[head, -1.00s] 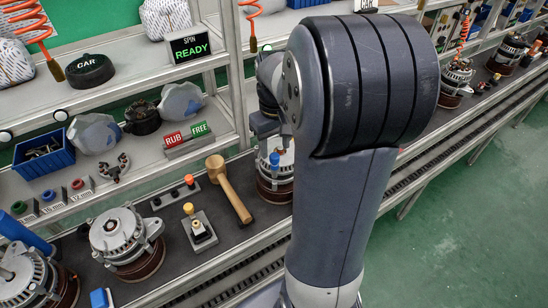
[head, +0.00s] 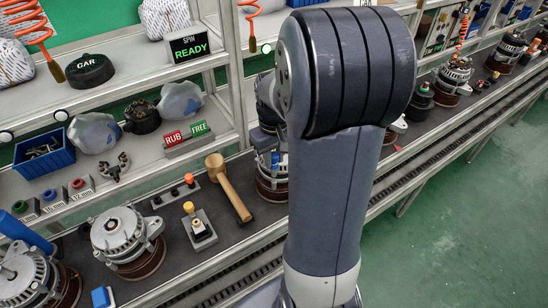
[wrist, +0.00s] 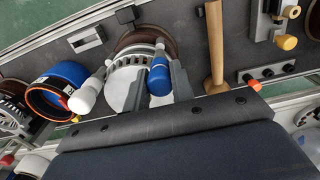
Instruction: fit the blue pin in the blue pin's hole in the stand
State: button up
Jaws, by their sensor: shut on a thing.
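My gripper shows in the wrist view (wrist: 160,88), its two grey fingers shut on the blue pin (wrist: 160,77). The pin's rounded blue body shows between the fingers, over an alternator (wrist: 128,72). In the head view the gripper (head: 266,150) is partly hidden by my arm, with a bit of the blue pin (head: 275,158) showing above the alternator (head: 270,184). I cannot make out the blue pin's hole.
A wooden mallet (head: 228,188) lies between the bar and the gripper. A shelf with RUB and FREE signs (head: 188,137) rises behind. My arm hides part of the line.

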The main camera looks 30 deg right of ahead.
jog(key=shift+c, duration=1.3)
